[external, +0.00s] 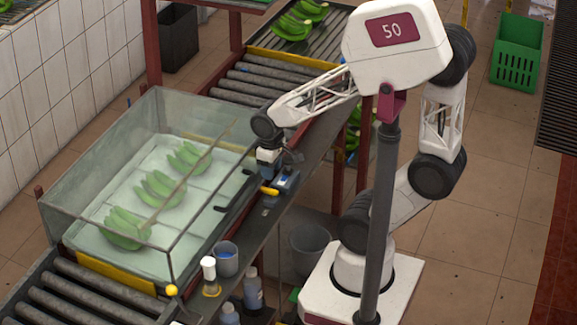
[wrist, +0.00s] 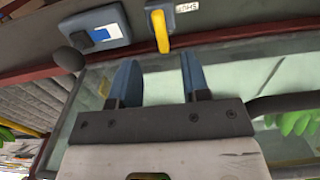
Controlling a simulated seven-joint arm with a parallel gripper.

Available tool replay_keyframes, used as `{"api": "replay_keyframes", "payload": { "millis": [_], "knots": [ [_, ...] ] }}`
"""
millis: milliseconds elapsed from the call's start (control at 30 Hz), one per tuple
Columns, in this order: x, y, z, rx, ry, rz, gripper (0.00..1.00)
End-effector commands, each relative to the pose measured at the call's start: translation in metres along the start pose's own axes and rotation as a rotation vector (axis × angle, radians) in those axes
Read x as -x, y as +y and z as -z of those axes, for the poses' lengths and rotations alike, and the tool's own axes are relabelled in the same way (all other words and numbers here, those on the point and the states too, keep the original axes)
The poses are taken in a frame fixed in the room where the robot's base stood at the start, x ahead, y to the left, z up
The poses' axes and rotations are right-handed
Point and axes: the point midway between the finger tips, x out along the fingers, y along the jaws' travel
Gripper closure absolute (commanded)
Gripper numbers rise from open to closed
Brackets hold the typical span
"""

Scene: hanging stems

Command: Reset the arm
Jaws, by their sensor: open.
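My gripper (external: 268,168) hangs at the near right side of the glass tank, over the narrow dark ledge. In the wrist view its two blue fingers (wrist: 158,68) stand apart with nothing between them. My arm reaches from its white base at the right, with the forearm stretched left toward the tank.
The glass tank (external: 100,128) holds green banana bunches (external: 158,188) in water, with a long stick across it. Roller conveyors (external: 262,78) run at both ends. A cup (external: 226,258) and bottles (external: 253,288) stand near the front. A dark post (external: 380,220) rises before my arm.

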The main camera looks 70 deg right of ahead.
Motion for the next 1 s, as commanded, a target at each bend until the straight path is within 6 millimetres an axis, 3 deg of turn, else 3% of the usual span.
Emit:
{"api": "replay_keyframes", "payload": {
  "millis": [467, 633, 1000],
  "knots": [
    [0.009, -0.002, 0.000, 0.000, 0.014, -0.002, 0.57],
    [0.037, -0.008, -0.004, 0.002, 0.056, -0.006, 0.57],
    [0.126, -0.027, -0.028, -0.002, 0.203, -0.008, 0.57]
  ]
}}
